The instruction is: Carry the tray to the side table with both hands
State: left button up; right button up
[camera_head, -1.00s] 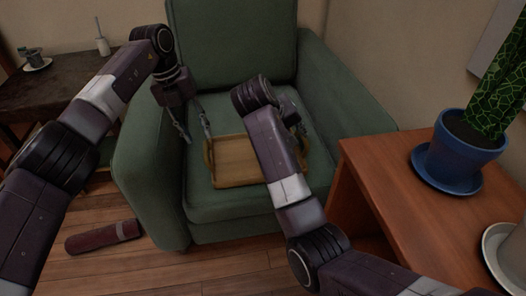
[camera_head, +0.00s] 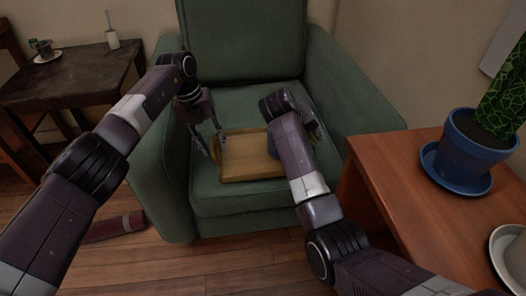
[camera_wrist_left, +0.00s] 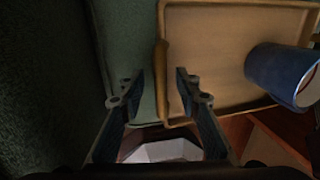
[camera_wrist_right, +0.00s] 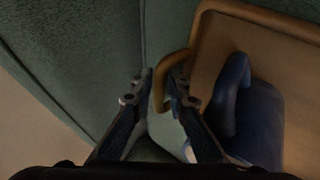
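The wooden tray (camera_head: 238,164) lies on the seat of the green armchair (camera_head: 240,107); a blue mug (camera_wrist_left: 283,72) stands on it near its right end. My left gripper (camera_head: 212,145) is at the tray's left end. In the left wrist view its fingers (camera_wrist_left: 157,88) are open, with the left handle (camera_wrist_left: 162,70) between them. My right gripper (camera_wrist_right: 158,85) is at the other end, mostly hidden behind my arm in the head view. In the right wrist view its fingers are apart around the curved right handle (camera_wrist_right: 160,72), close to it.
A dark wooden table (camera_head: 75,78) at the back left bears a cup on a saucer (camera_head: 44,52) and a white candle-like item (camera_head: 112,32). A reddish wooden table (camera_head: 385,190) at right holds a cactus in a blue pot (camera_head: 470,150). A dark red cylinder (camera_head: 112,228) lies on the floor.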

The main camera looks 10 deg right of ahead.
pick_arm(q)
jog(key=c, duration=0.5)
pick_arm(e)
grip_shut()
pick_arm(q)
grip_shut()
jog(key=shift+r, duration=0.15)
pick_arm(e)
jog(key=shift+w+r, duration=0.1)
